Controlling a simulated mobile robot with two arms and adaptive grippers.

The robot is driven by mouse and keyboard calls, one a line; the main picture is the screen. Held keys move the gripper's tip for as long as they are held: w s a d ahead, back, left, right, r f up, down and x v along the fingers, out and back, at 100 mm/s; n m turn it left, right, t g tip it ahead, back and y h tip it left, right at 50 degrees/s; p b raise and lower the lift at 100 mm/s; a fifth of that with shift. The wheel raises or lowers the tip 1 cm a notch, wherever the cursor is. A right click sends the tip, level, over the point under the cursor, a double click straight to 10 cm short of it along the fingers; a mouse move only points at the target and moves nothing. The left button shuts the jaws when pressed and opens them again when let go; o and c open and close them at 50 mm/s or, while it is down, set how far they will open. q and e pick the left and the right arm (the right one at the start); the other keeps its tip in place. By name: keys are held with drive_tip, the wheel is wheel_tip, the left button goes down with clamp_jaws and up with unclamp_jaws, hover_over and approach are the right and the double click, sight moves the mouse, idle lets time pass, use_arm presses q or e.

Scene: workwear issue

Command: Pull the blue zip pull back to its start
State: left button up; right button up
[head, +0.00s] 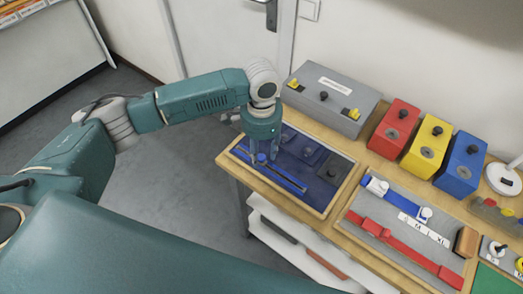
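A dark blue fabric panel in a wooden frame (318,207) lies at the left end of the bench. A long dark zip track (285,178) runs slantwise along its near side. A small blue zip pull (261,158) sits near the upper left end of this track. My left gripper (262,157) points down right at the pull, with its fingers beside it. The fingers are small and dark here, so I cannot tell whether they touch or grip it. My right gripper is not in view.
A grey box (332,96) with yellow and black knobs stands behind the panel. Red (392,128), yellow (425,146) and blue (460,170) boxes stand to its right. A board with a red strap (408,248) lies right of the panel. A door (225,40) stands behind.

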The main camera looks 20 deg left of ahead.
use_arm(q)
drive_tip(key=shift+f, duration=0.2)
drive_tip(key=shift+c, duration=0.2)
clamp_jaws()
drive_tip(key=p, duration=0.3)
hover_over(242, 150)
drive_tip(key=shift+r, duration=0.1)
drive_tip(key=shift+d, duration=0.15)
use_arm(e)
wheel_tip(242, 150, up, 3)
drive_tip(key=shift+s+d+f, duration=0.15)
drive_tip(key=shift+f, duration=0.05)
use_arm(q)
drive_tip(key=shift+o, duration=0.2)
unclamp_jaws()
